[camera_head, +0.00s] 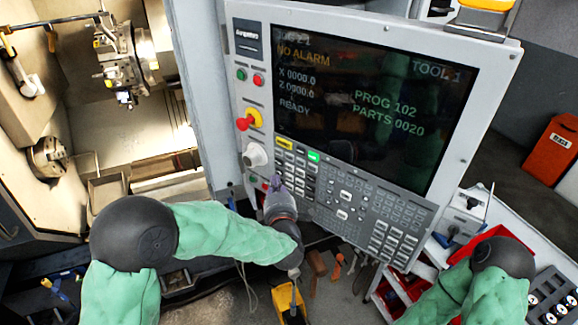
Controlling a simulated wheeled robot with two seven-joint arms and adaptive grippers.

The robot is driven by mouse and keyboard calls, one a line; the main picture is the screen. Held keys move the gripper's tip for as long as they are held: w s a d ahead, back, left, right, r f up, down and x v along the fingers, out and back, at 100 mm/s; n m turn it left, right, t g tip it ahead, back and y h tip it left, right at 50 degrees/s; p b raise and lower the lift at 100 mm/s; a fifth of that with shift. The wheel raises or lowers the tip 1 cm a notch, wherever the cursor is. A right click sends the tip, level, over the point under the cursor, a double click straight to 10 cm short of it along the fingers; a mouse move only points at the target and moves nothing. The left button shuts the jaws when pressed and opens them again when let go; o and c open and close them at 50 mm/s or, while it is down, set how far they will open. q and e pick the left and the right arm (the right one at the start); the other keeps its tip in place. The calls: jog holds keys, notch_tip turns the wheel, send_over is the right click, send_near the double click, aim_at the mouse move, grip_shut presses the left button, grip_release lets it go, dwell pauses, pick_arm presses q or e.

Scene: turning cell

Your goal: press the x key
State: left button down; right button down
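The machine's control panel (235,130) stands tilted in the middle of the head view, with its keypad (345,192) below the screen. The key labels are too small to read, so I cannot tell which one is the x key. My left gripper (277,184) is at the lower left of the keypad, in front of the panel and hiding part of it. Its tip looks narrow, and I cannot tell whether the fingers are shut or whether it touches a key. My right arm shows at the lower right, but its gripper is not in view.
The screen (350,100) reads NO ALARM and READY. A red emergency button (243,124) and a round knob (256,155) sit on the panel's left edge. The open lathe chamber is at left. A red bin (494,240) and an orange box (553,148) are at right.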

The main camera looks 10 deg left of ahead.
aim_at(283, 165)
pick_arm(q)
jog(key=shift+w+d+b, duration=0.3)
jog(key=shift+w+d, duration=0.1)
jog(key=shift+w, duration=0.35)
jog(key=shift+w+d+b, duration=0.25)
jog(key=shift+w+d, duration=0.1)
jog(key=shift+w, duration=0.4)
dwell(0.4)
jog(key=shift+w+d+f+b, duration=0.15)
jog(key=shift+w+b, duration=0.15)
jog(key=shift+b, duration=0.15)
jog(key=shift+w, duration=0.1)
jog(key=shift+w+d+b, duration=0.2)
jog(key=shift+w+b, duration=0.05)
jog(key=shift+b, duration=0.05)
dwell(0.5)
jog(key=shift+s+a, duration=0.1)
jog(key=shift+s, duration=0.05)
jog(key=shift+s+a+b, duration=0.25)
jog(key=shift+s+b, duration=0.2)
jog(key=shift+s, duration=0.1)
